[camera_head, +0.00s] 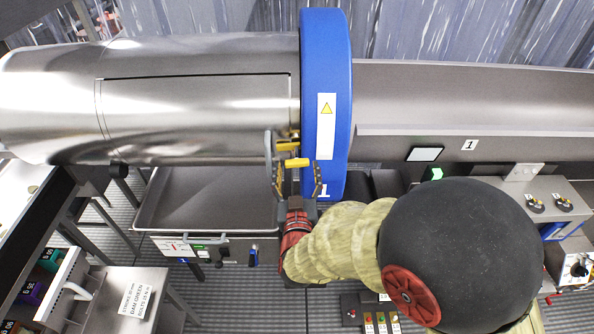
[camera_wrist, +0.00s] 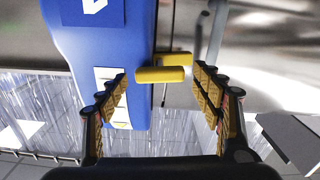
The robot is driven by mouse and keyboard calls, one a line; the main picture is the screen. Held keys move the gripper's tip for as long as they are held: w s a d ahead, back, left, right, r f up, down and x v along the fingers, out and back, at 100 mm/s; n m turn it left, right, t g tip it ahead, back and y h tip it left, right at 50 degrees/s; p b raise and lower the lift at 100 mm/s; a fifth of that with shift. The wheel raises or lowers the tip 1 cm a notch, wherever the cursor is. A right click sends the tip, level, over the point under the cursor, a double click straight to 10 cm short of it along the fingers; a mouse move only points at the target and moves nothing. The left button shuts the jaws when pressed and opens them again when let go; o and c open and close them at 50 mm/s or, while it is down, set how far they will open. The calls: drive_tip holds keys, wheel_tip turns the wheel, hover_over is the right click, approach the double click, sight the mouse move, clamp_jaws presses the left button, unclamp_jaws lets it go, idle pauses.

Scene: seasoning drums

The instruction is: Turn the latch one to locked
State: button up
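A yellow latch (camera_head: 294,162) sits at the right end of the steel drum (camera_head: 200,105), beside the blue ring (camera_head: 326,70) marked 1. A second yellow piece (camera_head: 286,147) shows just behind it. In the wrist view the latch's yellow bar (camera_wrist: 160,75) lies crosswise, with more yellow behind it. My gripper (camera_head: 299,182) is open and empty, just in front of the latch. In the wrist view my gripper (camera_wrist: 161,83) has one finger on each side of the bar, with gaps showing. I cannot tell how deep the fingertips reach.
A grey upright handle (camera_head: 268,148) stands close to the left finger. A steel tray (camera_head: 185,225) lies below the drum. A control panel (camera_head: 205,250) is below the tray, and another console (camera_head: 545,205) stands at the right. Dark rollers or blocks (camera_head: 385,184) sit right of the ring.

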drive_tip(key=c, duration=1)
drive_tip(key=shift+f, duration=0.1)
drive_tip(key=shift+m+b, duration=0.3)
drive_tip(key=shift+b, duration=0.3)
drive_tip(key=shift+m+b, duration=0.5)
drive_tip(key=shift+b, duration=0.1)
drive_tip(key=o, duration=1.1)
drive_tip(key=shift+o, duration=0.4)
